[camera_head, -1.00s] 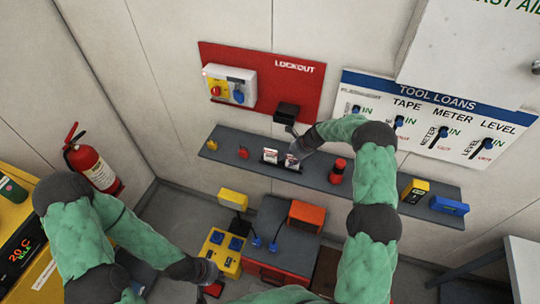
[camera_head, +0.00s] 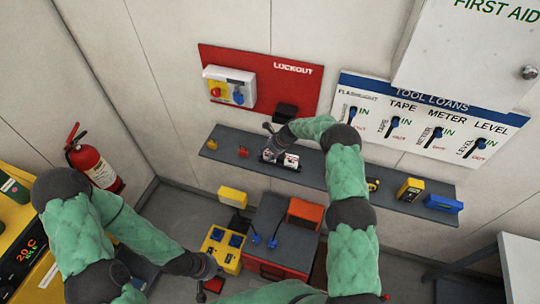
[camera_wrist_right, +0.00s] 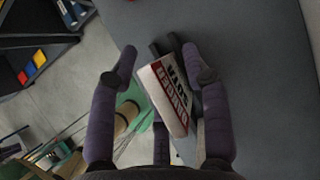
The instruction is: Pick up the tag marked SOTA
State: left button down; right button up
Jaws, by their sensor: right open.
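The tag marked SOTA (camera_wrist_right: 165,95), white with a red DANGER band, stands between the fingers of my right gripper (camera_wrist_right: 160,62) in the right wrist view. The fingers are open on either side of it; I see no clear grip. In the head view my right gripper (camera_head: 272,138) is over the black tag holder (camera_head: 281,164) on the grey shelf. A white and red tag (camera_head: 291,160) shows there; its lettering is too small to read. My left gripper (camera_head: 213,270) is low, by the yellow socket box; its fingers are too small to judge.
The grey shelf (camera_head: 330,180) also bears a red padlock (camera_head: 243,152), a yellow padlock (camera_head: 211,144), a yellow meter (camera_head: 411,189) and a blue tool (camera_head: 443,203). The red lockout board (camera_head: 300,85) is behind. A red cabinet (camera_head: 265,268) stands below.

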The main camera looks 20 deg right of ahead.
grip_shut()
jog(key=shift+r, duration=0.2)
dwell(0.3)
